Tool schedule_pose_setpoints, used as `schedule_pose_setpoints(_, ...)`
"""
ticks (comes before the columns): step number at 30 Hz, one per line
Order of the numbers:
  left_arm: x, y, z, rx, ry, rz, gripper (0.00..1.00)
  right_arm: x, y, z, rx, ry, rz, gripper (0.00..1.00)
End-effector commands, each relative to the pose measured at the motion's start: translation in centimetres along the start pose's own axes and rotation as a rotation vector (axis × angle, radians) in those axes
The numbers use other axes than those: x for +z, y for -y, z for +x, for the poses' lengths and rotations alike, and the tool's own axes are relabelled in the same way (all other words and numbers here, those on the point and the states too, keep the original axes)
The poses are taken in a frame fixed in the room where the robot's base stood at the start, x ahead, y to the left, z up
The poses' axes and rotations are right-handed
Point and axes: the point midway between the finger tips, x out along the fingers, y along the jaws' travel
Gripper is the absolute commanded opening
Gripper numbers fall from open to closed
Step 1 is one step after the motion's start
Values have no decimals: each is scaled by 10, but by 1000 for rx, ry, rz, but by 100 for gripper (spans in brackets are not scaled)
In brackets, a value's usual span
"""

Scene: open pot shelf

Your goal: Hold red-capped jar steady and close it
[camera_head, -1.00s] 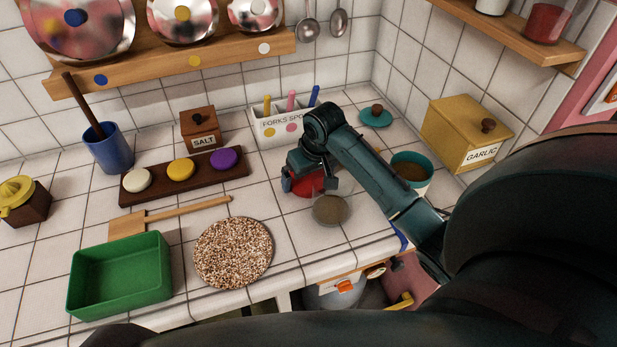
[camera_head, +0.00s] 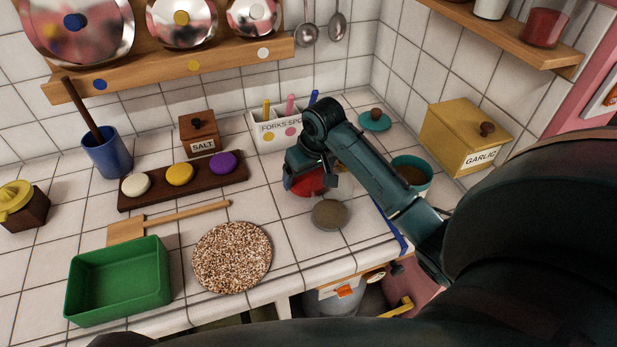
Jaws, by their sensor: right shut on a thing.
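The red cap (camera_head: 309,182) is over the right part of the counter, partly covered by my right gripper (camera_head: 305,173). My right gripper is shut on the red cap. A round, open-looking jar (camera_head: 330,214) with grey-brown contents stands just in front of and to the right of the cap, near the counter's front edge. The cap is beside the jar's mouth, not over it. Its exact height above the counter is hard to tell. My left gripper is not in view.
A teal pot (camera_head: 412,173) stands right of my forearm, its teal lid (camera_head: 375,121) behind. The fork holder (camera_head: 281,131) is behind the gripper. A speckled round mat (camera_head: 232,257) and a green bin (camera_head: 118,281) lie left. A yellow garlic box (camera_head: 462,138) stands right.

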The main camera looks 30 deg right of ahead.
Motion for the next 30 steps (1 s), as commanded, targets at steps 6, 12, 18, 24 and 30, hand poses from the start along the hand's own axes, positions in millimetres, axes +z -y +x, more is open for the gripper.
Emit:
schedule_pose_setpoints(6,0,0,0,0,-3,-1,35,-13,0,-42,0,-7,0,66)
schedule_pose_setpoints(12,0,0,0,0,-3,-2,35,-25,0,-86,1,-7,-1,66)
schedule_pose_setpoints(18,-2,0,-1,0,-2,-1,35,-36,-2,-124,8,-7,-4,66)
schedule_pose_setpoints(24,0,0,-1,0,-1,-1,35,-42,-1,-147,5,-5,-3,66)
schedule_pose_setpoints(30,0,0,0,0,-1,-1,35,-43,0,-156,1,0,0,66)
